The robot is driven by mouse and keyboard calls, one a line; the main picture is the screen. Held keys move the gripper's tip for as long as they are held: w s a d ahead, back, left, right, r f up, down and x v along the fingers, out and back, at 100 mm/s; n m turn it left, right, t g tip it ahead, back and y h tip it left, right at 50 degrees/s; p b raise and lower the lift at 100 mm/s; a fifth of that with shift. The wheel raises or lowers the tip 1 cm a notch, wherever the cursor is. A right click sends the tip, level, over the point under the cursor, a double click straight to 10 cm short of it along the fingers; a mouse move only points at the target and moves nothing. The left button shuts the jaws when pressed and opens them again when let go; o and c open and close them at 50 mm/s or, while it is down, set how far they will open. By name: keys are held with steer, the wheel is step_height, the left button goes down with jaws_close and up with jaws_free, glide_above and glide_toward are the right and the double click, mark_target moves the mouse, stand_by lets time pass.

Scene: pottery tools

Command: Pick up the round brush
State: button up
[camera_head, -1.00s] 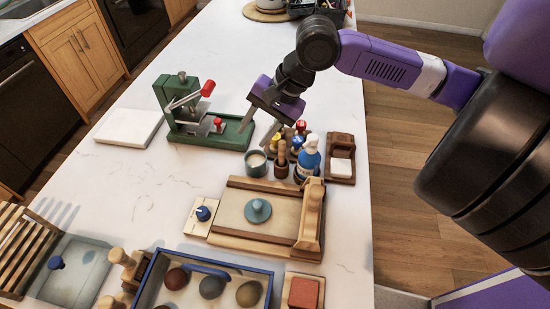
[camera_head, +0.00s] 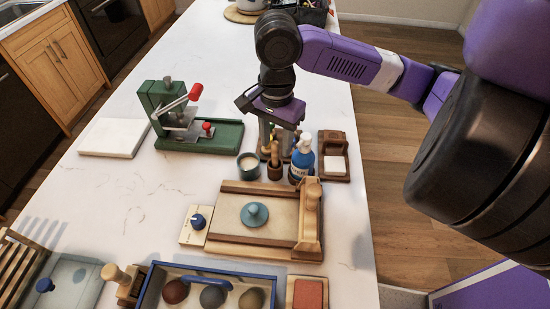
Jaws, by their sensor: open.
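My gripper (camera_head: 277,142) hangs over the tool cluster at the right of the white counter, its fingers pointing down and spread apart. Behind and between the fingers are small upright tools on a wooden holder, mostly hidden by my gripper. I cannot tell which one is the round brush. In front of the fingers, a wooden-handled tool stands in a small dark brown cup (camera_head: 275,172); its shape is too small to make out. I see nothing held.
A blue bottle (camera_head: 302,158) with a white top stands close right of my fingers, and a pale-filled cup (camera_head: 249,166) stands left. A wooden tray (camera_head: 333,146) is farther right. A green press (camera_head: 190,125) stands left, and a wooden board (camera_head: 265,213) lies in front.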

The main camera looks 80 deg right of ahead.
mark_target(275, 165)
step_height(275, 165, down, 4)
steer(key=shift+w+f+b, duration=0.15)
steer(key=shift+b, duration=0.2)
steer(key=shift+c, duration=0.2)
jaws_close()
